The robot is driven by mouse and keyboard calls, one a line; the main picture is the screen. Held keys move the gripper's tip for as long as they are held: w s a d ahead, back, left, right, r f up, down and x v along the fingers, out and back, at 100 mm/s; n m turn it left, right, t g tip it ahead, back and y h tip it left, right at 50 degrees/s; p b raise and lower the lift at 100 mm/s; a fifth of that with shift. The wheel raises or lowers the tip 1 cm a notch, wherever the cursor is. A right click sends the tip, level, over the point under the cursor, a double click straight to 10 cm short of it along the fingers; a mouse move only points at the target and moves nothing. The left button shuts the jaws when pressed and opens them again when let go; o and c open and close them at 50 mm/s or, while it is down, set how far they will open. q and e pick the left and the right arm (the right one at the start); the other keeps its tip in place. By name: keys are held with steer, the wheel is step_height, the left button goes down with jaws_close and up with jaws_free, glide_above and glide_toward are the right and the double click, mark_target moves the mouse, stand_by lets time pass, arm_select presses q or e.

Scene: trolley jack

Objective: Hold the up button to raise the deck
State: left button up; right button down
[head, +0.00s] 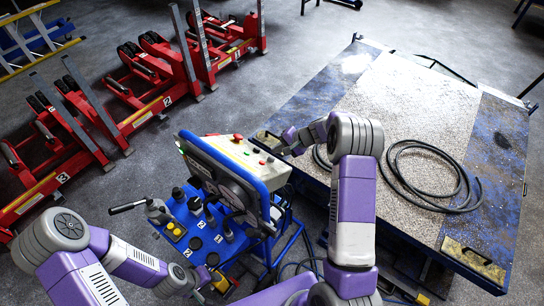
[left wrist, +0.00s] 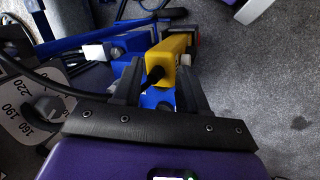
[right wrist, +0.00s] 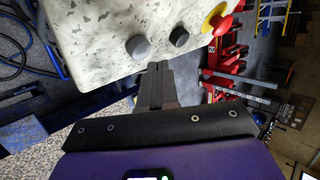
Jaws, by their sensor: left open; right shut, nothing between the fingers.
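The control box (head: 240,153) has a pale speckled top. In the right wrist view it carries two dark round buttons, one nearer (right wrist: 138,47) and one further right (right wrist: 179,37), and a red mushroom button on a yellow base (right wrist: 217,20). I cannot tell which button is up. My right gripper (right wrist: 158,68) is shut and empty, its tips close to the nearer dark button; contact is unclear. The deck (head: 405,125) lies to the right in the head view. My left gripper (left wrist: 158,90) is open, its fingers either side of a yellow block (left wrist: 168,58).
A blue machine (head: 190,225) with a dial and levers stands below the control box. A black hose (head: 415,190) lies coiled on the deck. Red jacks (head: 135,90) line the left side. Grey floor (head: 300,50) is clear at the back.

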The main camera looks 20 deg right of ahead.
steer(key=shift+w+d+r+p, duration=0.25)
steer(key=shift+d+r+p, duration=0.15)
steer(key=shift+r, duration=0.25)
steer(key=shift+w+d+r+p, duration=0.35)
steer(key=shift+d+r, duration=0.15)
steer(key=shift+r, duration=0.15)
steer(key=shift+w+d+r+p, duration=0.2)
steer(key=shift+d+r+p, duration=0.2)
steer(key=shift+r, duration=0.25)
stand_by(0.7)
